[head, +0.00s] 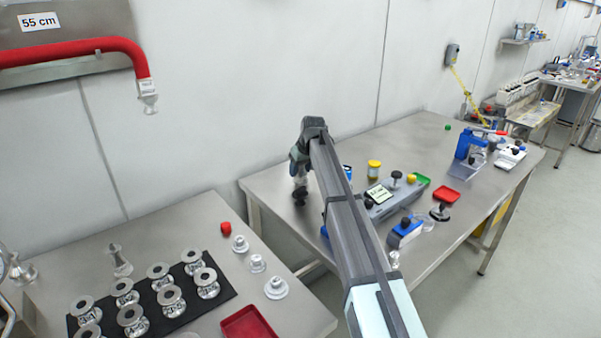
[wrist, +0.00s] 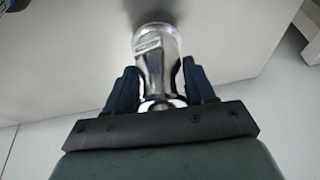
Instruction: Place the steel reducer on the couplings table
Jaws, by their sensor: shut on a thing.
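My gripper (head: 299,180) is shut on the steel reducer, a shiny metal piece with a small label. In the wrist view the reducer (wrist: 156,62) sits between the two dark fingers (wrist: 160,88) and flares towards its far end. In the head view my gripper is at the left back part of the right-hand table, and the reducer is mostly hidden or too small to make out. The table with steel couplings (head: 185,222) is at the lower left, to the left of my gripper. Spool-shaped couplings (head: 171,299) stand on its black mat (head: 220,290).
A tapered steel piece (head: 119,262), a red cap (head: 225,228), several flanged fittings (head: 276,288) and a red tray (head: 248,324) share the left table. The right table (head: 400,135) holds a scale (head: 382,200), a blue stand (head: 467,147) and jars. A gap separates the tables.

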